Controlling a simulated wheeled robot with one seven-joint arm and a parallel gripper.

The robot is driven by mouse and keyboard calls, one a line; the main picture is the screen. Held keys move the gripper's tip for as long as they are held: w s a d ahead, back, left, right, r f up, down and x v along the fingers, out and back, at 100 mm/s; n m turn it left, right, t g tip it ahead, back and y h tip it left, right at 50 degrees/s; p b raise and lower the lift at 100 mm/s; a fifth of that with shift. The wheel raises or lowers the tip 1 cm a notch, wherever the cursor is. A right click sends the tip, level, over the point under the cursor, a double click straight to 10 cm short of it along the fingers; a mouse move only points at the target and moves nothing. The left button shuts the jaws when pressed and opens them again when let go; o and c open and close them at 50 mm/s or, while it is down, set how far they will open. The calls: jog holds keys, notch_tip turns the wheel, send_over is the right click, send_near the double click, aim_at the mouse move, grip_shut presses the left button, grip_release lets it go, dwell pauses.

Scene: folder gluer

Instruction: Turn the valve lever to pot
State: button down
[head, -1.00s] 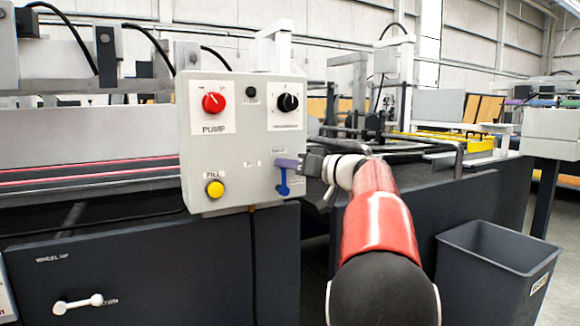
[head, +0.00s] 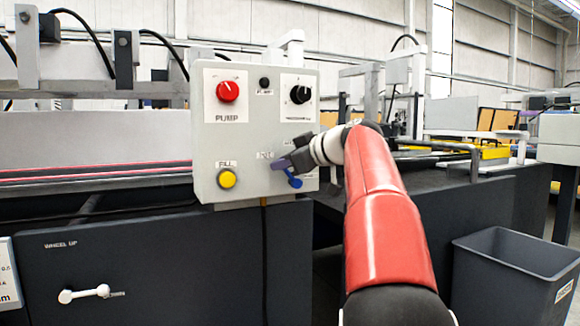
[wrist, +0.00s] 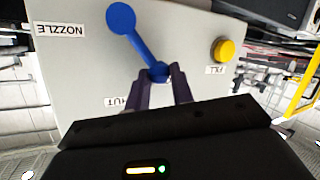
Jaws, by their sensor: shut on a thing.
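The blue valve lever (head: 291,178) is on the front of the light grey control box (head: 240,140). Its round hub is at the lower right, and its arm points up and to the left. In the wrist view, which is upside down, the lever (wrist: 138,43) runs from the hub to its tip between my fingers. My gripper (head: 285,165) is shut on that tip, its dark purple fingers on both sides of it. The label POT (head: 265,155) is left of the lever. A partly hidden label ending in "HUT" (wrist: 116,102) and a NOZZLE label (wrist: 60,30) show in the wrist view.
The yellow FILL button (head: 227,179) is left of the lever. The red PUMP knob (head: 228,91) and a black knob (head: 300,94) are above. A white handle (head: 90,293) is on the lower cabinet. A grey bin (head: 510,275) stands at right.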

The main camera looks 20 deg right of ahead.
jog(key=shift+a+f+n+h, duration=0.25)
jog(key=shift+n+h, duration=0.05)
dwell(0.5)
jog(key=c, duration=1.5)
grip_release()
jog(key=v, duration=0.7)
jog(key=shift+s+r+b, duration=0.15)
jog(key=shift+s+b, duration=0.2)
jog(key=shift+b, duration=0.05)
